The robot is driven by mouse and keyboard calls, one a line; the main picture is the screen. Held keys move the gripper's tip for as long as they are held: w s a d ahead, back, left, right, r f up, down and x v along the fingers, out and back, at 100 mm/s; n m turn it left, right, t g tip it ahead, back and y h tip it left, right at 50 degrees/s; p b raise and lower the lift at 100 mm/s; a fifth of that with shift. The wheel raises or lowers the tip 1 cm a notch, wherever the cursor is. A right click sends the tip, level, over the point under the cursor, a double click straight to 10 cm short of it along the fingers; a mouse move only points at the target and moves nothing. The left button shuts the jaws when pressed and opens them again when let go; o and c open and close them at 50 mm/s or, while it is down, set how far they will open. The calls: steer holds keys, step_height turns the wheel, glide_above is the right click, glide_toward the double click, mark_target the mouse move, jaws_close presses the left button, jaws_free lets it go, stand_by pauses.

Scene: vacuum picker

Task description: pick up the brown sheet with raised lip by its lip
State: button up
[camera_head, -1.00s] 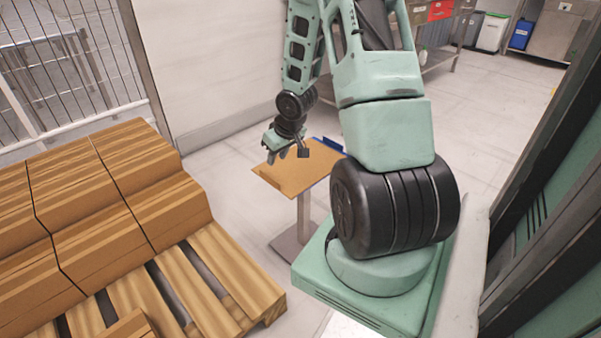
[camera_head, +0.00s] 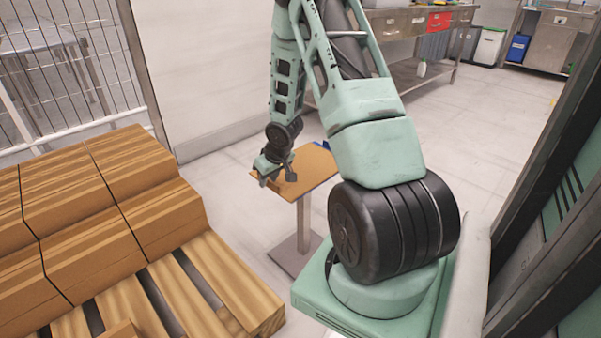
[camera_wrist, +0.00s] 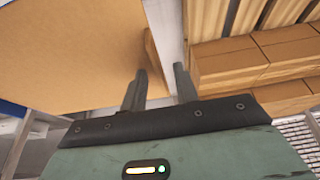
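The brown sheet (camera_head: 313,168) lies on a small stand, with a blue strip at its far right. In the wrist view the sheet (camera_wrist: 65,50) fills the left side. Its raised lip (camera_wrist: 152,52) runs along the edge beside the pallet. My gripper (camera_head: 266,181) is at the sheet's left edge in the head view and hides part of it. In the wrist view my gripper (camera_wrist: 161,68) is open, its two fingers apart. The lip appears in line with the gap between them; I cannot tell how deep it sits or whether either finger touches it.
Brown boxes (camera_head: 85,190) are stacked on a wooden pallet (camera_head: 200,290) left of the stand. A narrow floor gap separates pallet and stand. A wire fence (camera_head: 75,70) and white wall (camera_head: 195,70) stand behind. Floor at the right rear is clear.

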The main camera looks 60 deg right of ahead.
steer(key=shift+f, duration=0.2)
stand_by(0.4)
jaws_close()
steer(key=shift+r, duration=0.15)
